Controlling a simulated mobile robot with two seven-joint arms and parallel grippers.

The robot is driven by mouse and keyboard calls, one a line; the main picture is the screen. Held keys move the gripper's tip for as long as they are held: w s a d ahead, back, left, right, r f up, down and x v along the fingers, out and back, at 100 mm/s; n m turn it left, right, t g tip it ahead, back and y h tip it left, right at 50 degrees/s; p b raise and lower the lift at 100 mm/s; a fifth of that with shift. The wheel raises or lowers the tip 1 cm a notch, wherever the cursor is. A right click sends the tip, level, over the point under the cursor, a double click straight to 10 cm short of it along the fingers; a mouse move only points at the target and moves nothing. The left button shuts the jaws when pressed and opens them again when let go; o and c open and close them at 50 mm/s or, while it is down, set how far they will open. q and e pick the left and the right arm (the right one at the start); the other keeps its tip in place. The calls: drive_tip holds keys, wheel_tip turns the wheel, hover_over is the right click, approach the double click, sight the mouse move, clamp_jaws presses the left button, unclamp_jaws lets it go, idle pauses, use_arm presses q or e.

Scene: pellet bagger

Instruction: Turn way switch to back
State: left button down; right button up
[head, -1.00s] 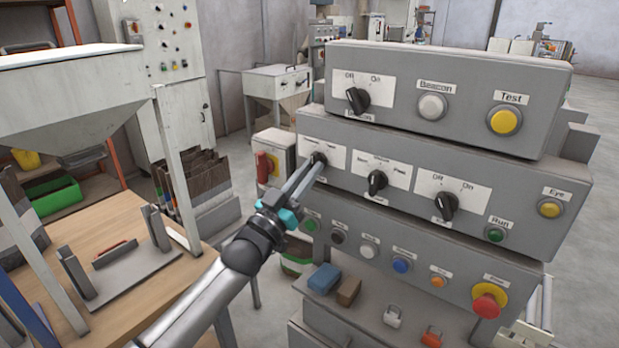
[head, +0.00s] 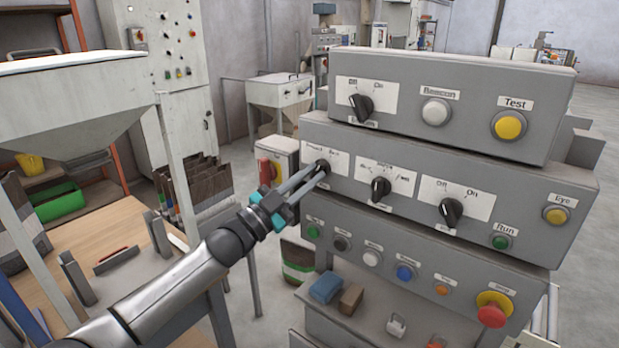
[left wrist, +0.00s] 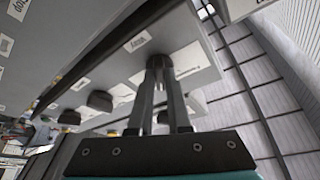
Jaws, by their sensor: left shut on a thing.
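The way switch (head: 323,167) is the leftmost dark rotary knob in the middle row of the grey control panel. Its white plate (head: 333,157) carries two position labels; one looks like "Back", but both are small and partly unclear. My left gripper (head: 318,171) reaches in from the left and is shut on this knob. In the left wrist view the gripper's fingers (left wrist: 158,75) close around the dark knob beneath its white plate, and they hide much of it. The knob's exact pointing direction is hidden. My right gripper is not in view.
To the right on the same row are two more dark knobs (head: 381,188) (head: 451,211). An off/on knob (head: 361,106) sits above. A red stop button (head: 491,312) is at the lower right.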

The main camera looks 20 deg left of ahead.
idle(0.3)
use_arm(q)
drive_tip(key=c, duration=0.9)
unclamp_jaws()
drive_tip(key=shift+o, duration=0.2)
drive_tip(key=v, duration=1.5)
drive_tip(key=shift+s+f, duration=0.1)
